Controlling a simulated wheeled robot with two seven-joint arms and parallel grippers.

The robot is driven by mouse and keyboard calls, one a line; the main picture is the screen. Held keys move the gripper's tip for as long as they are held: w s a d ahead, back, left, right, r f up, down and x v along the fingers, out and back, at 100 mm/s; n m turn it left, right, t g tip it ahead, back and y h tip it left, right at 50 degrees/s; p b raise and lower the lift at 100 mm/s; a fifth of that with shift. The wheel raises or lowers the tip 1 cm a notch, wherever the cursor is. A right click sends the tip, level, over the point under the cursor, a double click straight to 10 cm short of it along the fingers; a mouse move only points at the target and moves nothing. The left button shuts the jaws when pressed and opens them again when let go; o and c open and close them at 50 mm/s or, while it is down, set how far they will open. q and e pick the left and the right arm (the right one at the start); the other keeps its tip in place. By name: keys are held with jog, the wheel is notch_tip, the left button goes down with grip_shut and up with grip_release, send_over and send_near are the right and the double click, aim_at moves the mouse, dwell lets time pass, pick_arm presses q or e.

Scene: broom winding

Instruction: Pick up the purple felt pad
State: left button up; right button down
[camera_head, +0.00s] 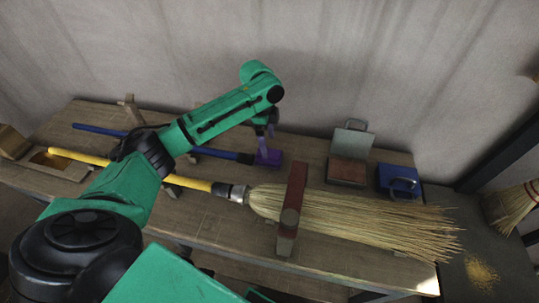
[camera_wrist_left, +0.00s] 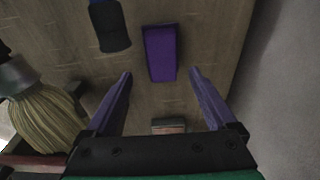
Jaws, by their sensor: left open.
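The purple felt pad (camera_head: 268,158) lies on the wooden bench (camera_head: 225,222), just right of the black end of a blue-handled tool. In the left wrist view the pad (camera_wrist_left: 160,50) shows as a purple block just beyond the fingertips, between their lines. My left gripper (camera_head: 266,142) is open and empty, pointing down above the pad, with its purple fingers apart on either side in the wrist view (camera_wrist_left: 161,72). It is apart from the pad as far as I can see. My right gripper is not in view.
A broom with a yellow handle (camera_head: 82,157) and straw head (camera_head: 370,222) lies across the bench under a reddish wooden clamp (camera_head: 290,205). The blue-handled tool (camera_head: 105,131) lies behind it. A hinged box (camera_head: 348,170) and a blue box (camera_head: 398,182) stand right. A wall is behind.

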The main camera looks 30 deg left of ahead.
pick_arm(q)
notch_tip(320, 180, down, 4)
jog(key=shift+w+f+p, duration=0.15)
jog(key=shift+f+p, duration=0.05)
jog(key=shift+p, duration=0.35)
jog(key=shift+f, duration=0.3)
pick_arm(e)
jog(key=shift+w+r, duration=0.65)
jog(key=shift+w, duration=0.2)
pick_arm(q)
grip_shut()
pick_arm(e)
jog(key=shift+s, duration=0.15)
pick_arm(q)
notch_tip(320, 180, up, 20)
jog(key=b, duration=0.1)
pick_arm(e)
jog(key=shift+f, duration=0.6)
